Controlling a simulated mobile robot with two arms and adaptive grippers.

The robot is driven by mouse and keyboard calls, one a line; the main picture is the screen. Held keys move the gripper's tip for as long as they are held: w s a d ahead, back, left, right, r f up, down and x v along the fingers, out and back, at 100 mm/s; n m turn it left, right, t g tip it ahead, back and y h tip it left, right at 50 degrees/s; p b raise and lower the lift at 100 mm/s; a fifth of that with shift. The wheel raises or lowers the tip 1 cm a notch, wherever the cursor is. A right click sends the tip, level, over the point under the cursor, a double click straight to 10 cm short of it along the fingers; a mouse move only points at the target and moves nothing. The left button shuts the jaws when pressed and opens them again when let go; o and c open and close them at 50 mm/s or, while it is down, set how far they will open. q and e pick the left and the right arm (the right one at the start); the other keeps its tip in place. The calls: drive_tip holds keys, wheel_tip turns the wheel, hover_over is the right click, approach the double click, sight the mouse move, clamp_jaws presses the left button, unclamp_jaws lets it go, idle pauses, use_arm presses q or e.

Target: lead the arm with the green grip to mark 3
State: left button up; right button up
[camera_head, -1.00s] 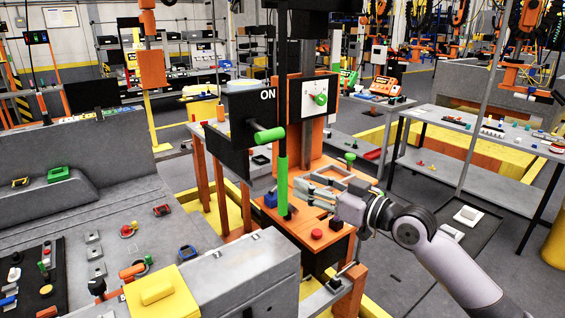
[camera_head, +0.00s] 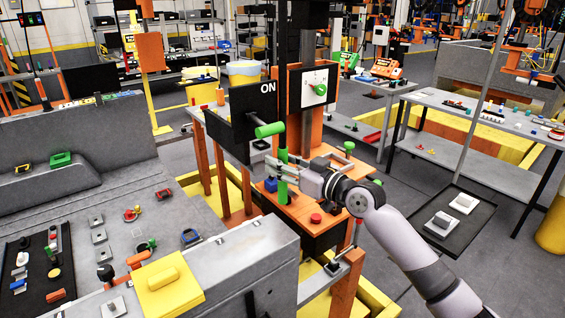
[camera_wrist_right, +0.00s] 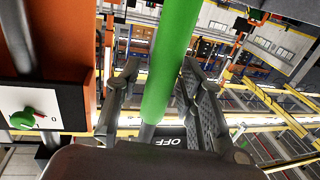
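The upright green grip (camera_head: 282,180) hangs on a dark vertical rod in front of the orange bench. It also runs between my right gripper's fingers in the right wrist view (camera_wrist_right: 172,65). My right gripper (camera_head: 274,168) is around the grip, one finger on each side. In the right wrist view (camera_wrist_right: 160,75) a gap shows left of the grip, and the right finger is close to it; contact cannot be told. The white dial plate (camera_head: 318,88) with a green knob stands behind; it also shows in the wrist view (camera_wrist_right: 28,112). Its mark 3 is unreadable. My left gripper is out of view.
The orange bench (camera_head: 300,205) below carries a red button (camera_head: 315,218) and a blue block (camera_head: 270,185). A grey console (camera_head: 120,215) fills the left.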

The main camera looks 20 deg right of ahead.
clamp_jaws()
idle(0.6)
